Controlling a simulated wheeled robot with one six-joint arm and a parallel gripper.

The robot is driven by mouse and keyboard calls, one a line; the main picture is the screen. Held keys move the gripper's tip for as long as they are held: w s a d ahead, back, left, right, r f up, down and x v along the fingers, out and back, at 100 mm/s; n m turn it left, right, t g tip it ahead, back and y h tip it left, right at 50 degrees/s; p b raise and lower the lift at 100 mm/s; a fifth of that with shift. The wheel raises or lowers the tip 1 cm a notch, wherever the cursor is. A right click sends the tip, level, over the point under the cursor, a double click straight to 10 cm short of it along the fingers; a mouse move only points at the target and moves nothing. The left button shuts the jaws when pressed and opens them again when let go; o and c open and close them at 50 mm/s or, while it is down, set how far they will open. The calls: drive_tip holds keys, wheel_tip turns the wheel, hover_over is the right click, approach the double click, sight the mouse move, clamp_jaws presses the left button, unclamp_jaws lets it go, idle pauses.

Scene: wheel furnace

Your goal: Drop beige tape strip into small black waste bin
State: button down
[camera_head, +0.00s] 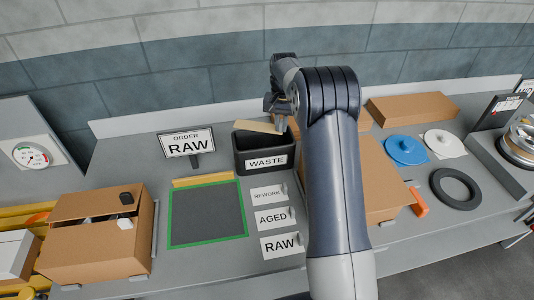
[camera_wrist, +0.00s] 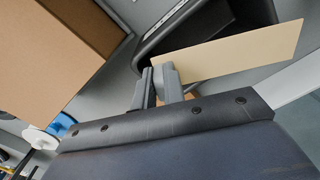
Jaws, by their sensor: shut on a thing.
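The beige tape strip (camera_head: 257,127) is a flat, stiff-looking piece above the small black waste bin (camera_head: 248,163), which carries a WASTE label. My gripper (camera_head: 279,122) is shut on the strip's right end in the head view. In the wrist view the strip (camera_wrist: 240,54) reaches out to the right from the fingertips of my gripper (camera_wrist: 160,80), with the black bin (camera_wrist: 168,40) behind it. The strip lies over the bin's opening. Whether it touches the rim I cannot tell. My arm hides the area right of the bin.
A green-framed dark mat (camera_head: 208,214) and an ORDER RAW sign (camera_head: 187,143) are left of the bin. REWORK, AGED and RAW labels (camera_head: 274,218) lie in front. A cardboard box (camera_head: 382,180) stands right, an open one (camera_head: 100,240) left. A wall is behind.

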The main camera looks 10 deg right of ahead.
drive_tip(key=c, duration=1.4)
unclamp_jaws()
drive_tip(key=shift+r, duration=0.1)
wheel_tip(320, 180, up, 11)
drive_tip(key=b, duration=0.1)
drive_tip(key=shift+f, duration=0.2)
wheel_tip(320, 180, down, 10)
drive_tip(key=shift+f+p, duration=0.2)
drive_tip(key=shift+p, duration=0.4)
wheel_tip(320, 180, up, 3)
drive_tip(key=p, duration=0.2)
drive_tip(key=shift+p, duration=0.3)
drive_tip(key=shift+r+p, duration=0.5)
drive_tip(key=shift+r, duration=0.2)
